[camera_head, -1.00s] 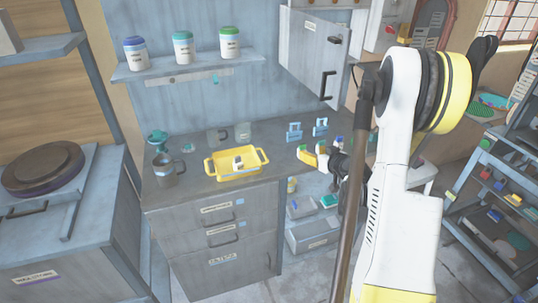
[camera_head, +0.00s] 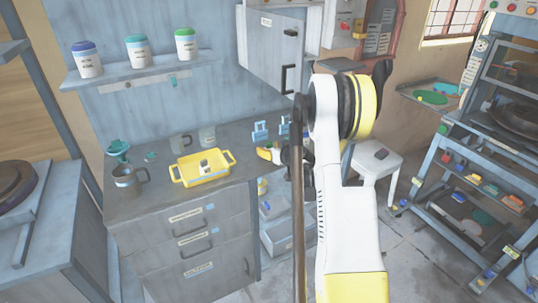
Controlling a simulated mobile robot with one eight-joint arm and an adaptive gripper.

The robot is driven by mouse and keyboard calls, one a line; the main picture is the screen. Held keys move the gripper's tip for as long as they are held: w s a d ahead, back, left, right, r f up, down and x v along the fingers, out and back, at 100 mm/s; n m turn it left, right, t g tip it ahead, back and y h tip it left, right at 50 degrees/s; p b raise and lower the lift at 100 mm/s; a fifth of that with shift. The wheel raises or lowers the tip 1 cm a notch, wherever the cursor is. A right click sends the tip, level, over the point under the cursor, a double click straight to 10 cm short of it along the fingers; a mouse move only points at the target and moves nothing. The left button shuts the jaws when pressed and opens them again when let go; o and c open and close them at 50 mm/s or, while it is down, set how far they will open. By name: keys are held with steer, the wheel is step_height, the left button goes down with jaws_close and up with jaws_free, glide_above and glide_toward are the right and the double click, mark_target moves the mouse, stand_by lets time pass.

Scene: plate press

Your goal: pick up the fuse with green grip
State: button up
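I cannot pick out a fuse with green grip for certain. Small coloured pieces, among them a red one (camera_head: 446,157), an orange one (camera_head: 474,179) and a green-blue one (camera_head: 490,189), sit on the rack at the right; they are too small to identify.
A yellow tray (camera_head: 229,158) holding a small pale item stands on the grey counter (camera_head: 150,208) near mugs and blue stands. A white stool (camera_head: 386,164) stands between counter and rack (camera_head: 415,180). Grey floor (camera_head: 395,235) is open in front of the stool.

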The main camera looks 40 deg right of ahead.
steer(key=shift+r, duration=0.1)
jaws_close()
steer(key=shift+r, duration=0.1)
